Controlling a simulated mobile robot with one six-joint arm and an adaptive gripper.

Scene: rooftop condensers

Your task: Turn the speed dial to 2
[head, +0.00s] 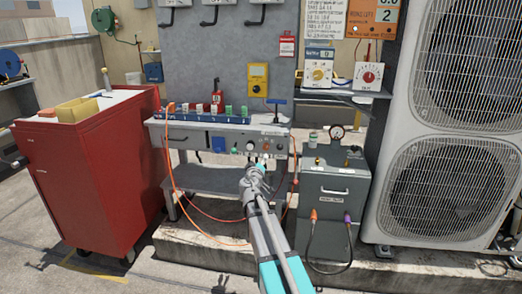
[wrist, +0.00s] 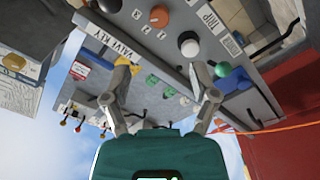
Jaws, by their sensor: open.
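My gripper (head: 261,164) is open and empty in front of the bench's control panel. In the wrist view my gripper (wrist: 162,82) has its two fingers apart, with the panel beyond them. A white knob on a dark base (wrist: 188,44) and an orange knob (wrist: 158,17) are on this panel; the white knob (head: 249,146) also shows in the head view. A box with a yellow dial (head: 318,74) stands on the right shelf; this yellow dial (wrist: 14,62) shows at the wrist view's left edge, with numerals around it. No readable label tells me which is the speed dial.
A green ball knob (head: 233,150) is left of the white knob. A box with a red dial (head: 368,77) stands beside the yellow-dial box. A grey cabinet (head: 330,205) is right of my arm, a red cabinet (head: 90,170) at left. An orange hose (head: 180,205) hangs by the bench.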

